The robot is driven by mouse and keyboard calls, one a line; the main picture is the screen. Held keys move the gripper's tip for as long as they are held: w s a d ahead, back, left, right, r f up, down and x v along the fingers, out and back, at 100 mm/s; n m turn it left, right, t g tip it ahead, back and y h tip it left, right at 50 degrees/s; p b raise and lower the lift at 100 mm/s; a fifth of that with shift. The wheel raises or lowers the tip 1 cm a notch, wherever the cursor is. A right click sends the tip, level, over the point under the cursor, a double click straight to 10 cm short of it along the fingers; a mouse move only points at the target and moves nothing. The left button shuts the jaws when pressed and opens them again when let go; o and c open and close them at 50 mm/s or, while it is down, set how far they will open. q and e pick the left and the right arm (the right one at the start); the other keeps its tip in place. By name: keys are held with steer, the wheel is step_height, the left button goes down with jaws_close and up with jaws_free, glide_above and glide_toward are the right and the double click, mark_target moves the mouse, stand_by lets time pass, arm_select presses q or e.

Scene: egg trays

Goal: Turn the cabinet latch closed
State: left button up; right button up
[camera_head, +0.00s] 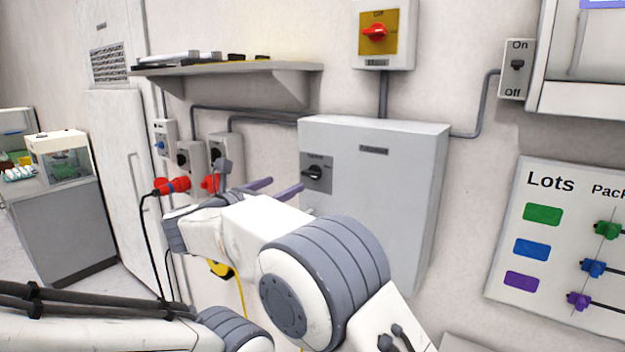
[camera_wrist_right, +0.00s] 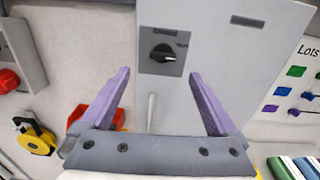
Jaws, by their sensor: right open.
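The grey cabinet (camera_head: 400,190) is fixed to the wall, and its door looks shut. Its latch (camera_head: 314,172) is a black knob on a dark grey square plate at the upper left of the door. The latch also shows in the right wrist view (camera_wrist_right: 163,53), with its handle lying roughly sideways. My right gripper (camera_head: 275,188) is just left of and below the latch in the head view. In the right wrist view my right gripper (camera_wrist_right: 158,75) is open and empty, its two purple fingers spread below the latch, apart from it. My left gripper is not in view.
A shelf (camera_head: 225,70) juts out above, left of the cabinet. A yellow switch box with a red knob (camera_head: 375,32) is above. Sockets with red plugs (camera_head: 172,185) are to the left. A Lots board (camera_head: 560,240) hangs at the right.

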mark_target(309, 174)
steer(key=p+x, duration=0.5)
steer(key=x, duration=0.4)
steer(key=shift+s+d+r, duration=0.15)
steer(key=shift+d, duration=0.1)
steer(key=shift+w+d+p, duration=0.35)
steer(key=shift+w+p, duration=0.05)
steer(key=shift+w, duration=0.15)
